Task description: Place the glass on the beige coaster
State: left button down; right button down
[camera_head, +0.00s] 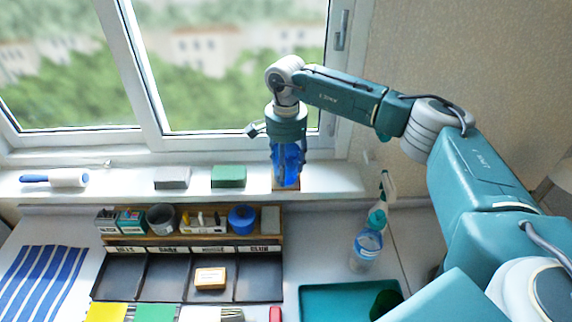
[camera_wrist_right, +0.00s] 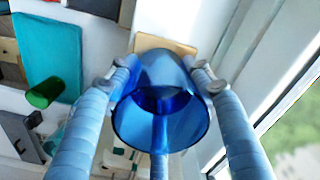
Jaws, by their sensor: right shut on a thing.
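The blue glass (camera_head: 286,165) is in my right gripper (camera_head: 288,150) over the window sill, at its right part. The right gripper is shut on the glass, with the fingers on both sides of it. In the right wrist view the glass (camera_wrist_right: 160,105) shows its open rim towards the camera, between the fingertips (camera_wrist_right: 162,75). The beige coaster (camera_wrist_right: 150,42) lies on the sill just beyond the glass's base. In the head view only the coaster's edge (camera_head: 284,187) shows under the glass. I cannot tell whether the glass touches it. My left gripper is not in view.
A green sponge (camera_head: 229,176), a grey block (camera_head: 172,177) and a lint roller (camera_head: 62,178) lie on the sill to the left. Below stand an organizer (camera_head: 190,237), a spray bottle (camera_head: 368,245) and a teal tray (camera_head: 330,297) with a green glass (camera_head: 385,303). The window frame (camera_head: 240,147) is close behind.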

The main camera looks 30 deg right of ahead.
jog(key=shift+f, duration=0.15)
jog(key=c, duration=0.8)
grip_release()
jog(key=shift+o, duration=0.2)
jog(key=shift+r, duration=0.3)
jog(key=shift+r+b, duration=0.35)
notch_tip(320, 180, up, 11)
jog(key=b, duration=0.3)
jog(key=shift+s, duration=0.1)
